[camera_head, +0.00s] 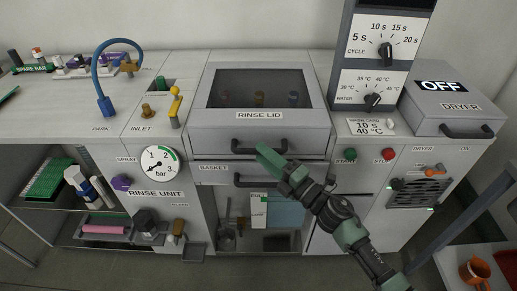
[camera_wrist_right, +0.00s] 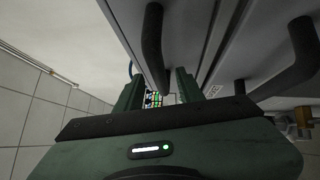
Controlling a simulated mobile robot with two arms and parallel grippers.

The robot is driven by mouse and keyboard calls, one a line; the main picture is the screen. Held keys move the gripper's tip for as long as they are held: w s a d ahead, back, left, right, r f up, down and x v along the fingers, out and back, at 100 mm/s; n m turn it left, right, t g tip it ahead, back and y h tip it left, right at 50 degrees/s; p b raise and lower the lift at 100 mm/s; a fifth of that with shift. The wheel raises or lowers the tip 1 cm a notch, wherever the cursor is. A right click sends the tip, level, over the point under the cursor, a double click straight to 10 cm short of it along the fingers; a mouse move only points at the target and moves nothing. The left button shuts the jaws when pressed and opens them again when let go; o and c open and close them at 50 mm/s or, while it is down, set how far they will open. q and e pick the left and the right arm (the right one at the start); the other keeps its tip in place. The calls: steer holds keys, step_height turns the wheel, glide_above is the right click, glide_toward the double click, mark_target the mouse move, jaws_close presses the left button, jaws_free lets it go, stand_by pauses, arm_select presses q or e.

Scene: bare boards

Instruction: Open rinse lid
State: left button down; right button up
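The rinse lid (camera_head: 300,117) is a grey box-like cover with a dark window in its top, and it looks shut. Its black bar handle (camera_head: 243,146) is on the front face. My right gripper (camera_head: 270,160) is at the right part of this handle, covering some of it. In the right wrist view my right gripper's two green fingers (camera_wrist_right: 160,92) are apart. A black handle (camera_wrist_right: 152,45), which looks like the lid's, runs toward the gap between them. Contact cannot be made out. My left gripper is not in view.
The basket drawer front (camera_head: 212,178) with its own black handle is just below the lid. A dryer (camera_head: 440,100) marked OFF and a dial column (camera_head: 372,65) stand to the right. A blue hose (camera_head: 97,70) arches at left.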

steer(key=shift+x, duration=1.4)
jaws_close()
steer(key=shift+f, duration=0.1)
